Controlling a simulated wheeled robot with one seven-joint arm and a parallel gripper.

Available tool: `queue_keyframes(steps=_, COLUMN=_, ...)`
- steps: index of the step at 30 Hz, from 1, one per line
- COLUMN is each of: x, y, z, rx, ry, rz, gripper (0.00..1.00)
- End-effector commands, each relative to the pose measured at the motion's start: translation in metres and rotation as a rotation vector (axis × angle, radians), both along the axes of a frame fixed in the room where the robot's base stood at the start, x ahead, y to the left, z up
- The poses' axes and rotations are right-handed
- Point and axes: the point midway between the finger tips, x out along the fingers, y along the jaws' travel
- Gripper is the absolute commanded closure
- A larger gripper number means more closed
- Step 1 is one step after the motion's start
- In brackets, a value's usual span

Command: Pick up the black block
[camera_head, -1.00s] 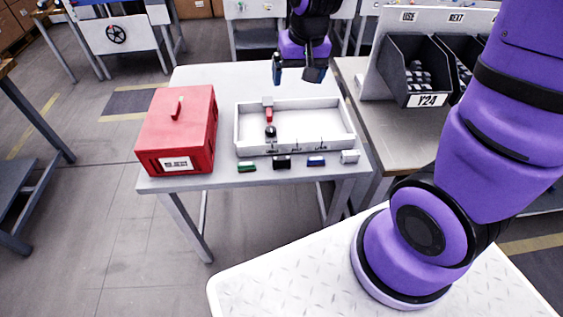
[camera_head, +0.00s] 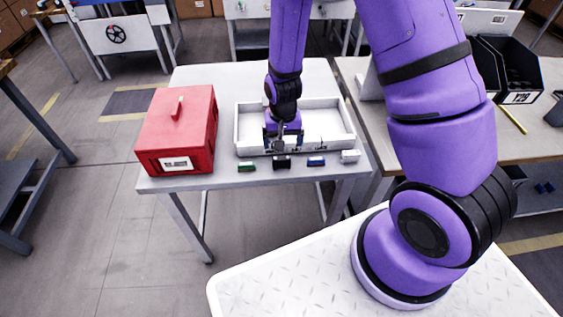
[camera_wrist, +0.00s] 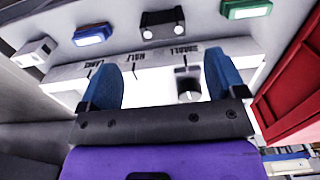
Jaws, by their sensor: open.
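The black block (camera_head: 282,162) sits on the table just in front of the tray's front wall, between a green and a blue block. In the wrist view the black block (camera_wrist: 161,22) lies beyond my fingertips, roughly centred between them and apart from them. My gripper (camera_head: 283,146) is over the front part of the white tray, just behind the block. In the wrist view my gripper (camera_wrist: 163,72) shows two blue-tipped fingers spread apart, with nothing held between them.
A green block (camera_head: 246,166), a blue block (camera_head: 316,161) and a white block (camera_head: 350,156) stand along the table front. The white tray (camera_head: 345,130) has raised walls. A metallic cylinder (camera_wrist: 188,86) shows near one finger. A red toolbox (camera_head: 178,130) stands left.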

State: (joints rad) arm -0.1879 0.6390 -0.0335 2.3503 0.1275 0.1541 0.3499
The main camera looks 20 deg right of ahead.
Motion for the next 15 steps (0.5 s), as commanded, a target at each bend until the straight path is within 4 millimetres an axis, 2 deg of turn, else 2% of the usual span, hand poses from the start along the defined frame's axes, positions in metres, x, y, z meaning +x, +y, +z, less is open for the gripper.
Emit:
queue_keyframes(steps=6, x=-0.001, y=0.0, z=-0.029, rx=0.0, ry=0.002, rz=0.0, gripper=0.11)
queue_keyframes(steps=15, x=0.0, y=0.001, z=-0.045, rx=0.0, ry=0.0, rz=0.001, gripper=0.11)
